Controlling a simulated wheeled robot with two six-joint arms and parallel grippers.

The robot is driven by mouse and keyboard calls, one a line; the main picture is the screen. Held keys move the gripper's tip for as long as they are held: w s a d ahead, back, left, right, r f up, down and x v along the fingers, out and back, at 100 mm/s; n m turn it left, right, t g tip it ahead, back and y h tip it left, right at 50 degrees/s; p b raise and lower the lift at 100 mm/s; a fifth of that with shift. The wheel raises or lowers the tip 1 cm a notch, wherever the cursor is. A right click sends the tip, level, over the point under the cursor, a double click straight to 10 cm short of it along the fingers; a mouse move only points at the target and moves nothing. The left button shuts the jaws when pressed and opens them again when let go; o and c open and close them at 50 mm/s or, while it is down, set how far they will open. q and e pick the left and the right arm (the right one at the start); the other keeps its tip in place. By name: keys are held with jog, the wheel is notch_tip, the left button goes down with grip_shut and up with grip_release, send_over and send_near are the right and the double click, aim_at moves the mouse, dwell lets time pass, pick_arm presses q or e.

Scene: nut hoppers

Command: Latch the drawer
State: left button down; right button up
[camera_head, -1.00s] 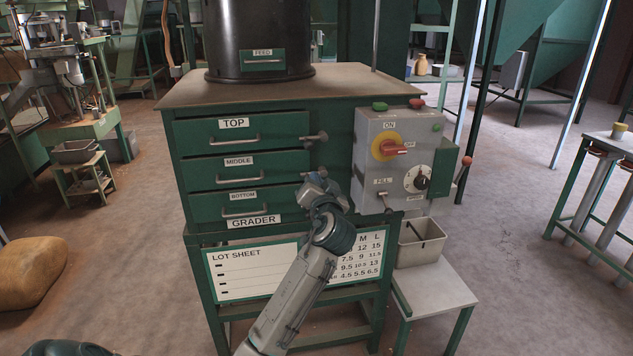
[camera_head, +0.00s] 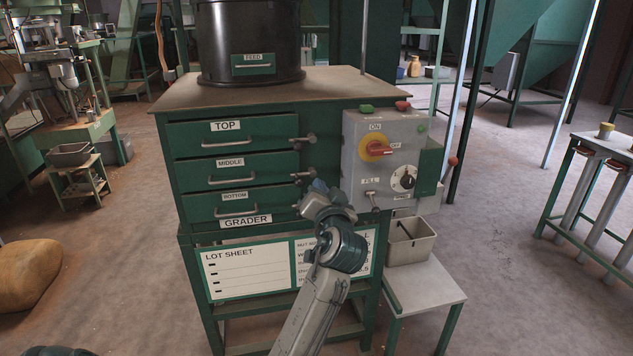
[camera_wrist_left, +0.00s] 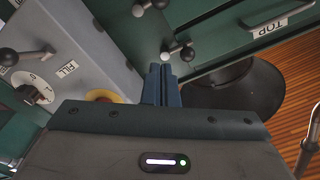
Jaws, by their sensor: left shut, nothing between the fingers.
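The green grader cabinet (camera_head: 185,215) has three drawers: the top drawer (camera_head: 180,138), the middle drawer (camera_head: 190,172) and the bottom drawer (camera_head: 195,207). I cannot tell whether each is fully in. A top latch (camera_head: 303,138) and a middle latch (camera_head: 303,175) stand at the drawers' right ends; my arm hides the area beside the bottom drawer. My left gripper (camera_head: 318,187) is in front of the cabinet. In the wrist view its fingers (camera_wrist_left: 161,72) are shut and empty, with tips close to the top latch's ball-ended lever (camera_wrist_left: 177,50); contact is unclear. My right gripper is out of view.
A grey control box (camera_head: 355,155) with a red-yellow switch and a fill lever (camera_head: 373,199) is right of the latches. A grey bin (camera_head: 410,250) sits on a low stand (camera_head: 440,290). The black feed drum (camera_head: 250,35) stands on top.

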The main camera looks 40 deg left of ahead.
pick_arm(q)
jog(key=shift+v, duration=1)
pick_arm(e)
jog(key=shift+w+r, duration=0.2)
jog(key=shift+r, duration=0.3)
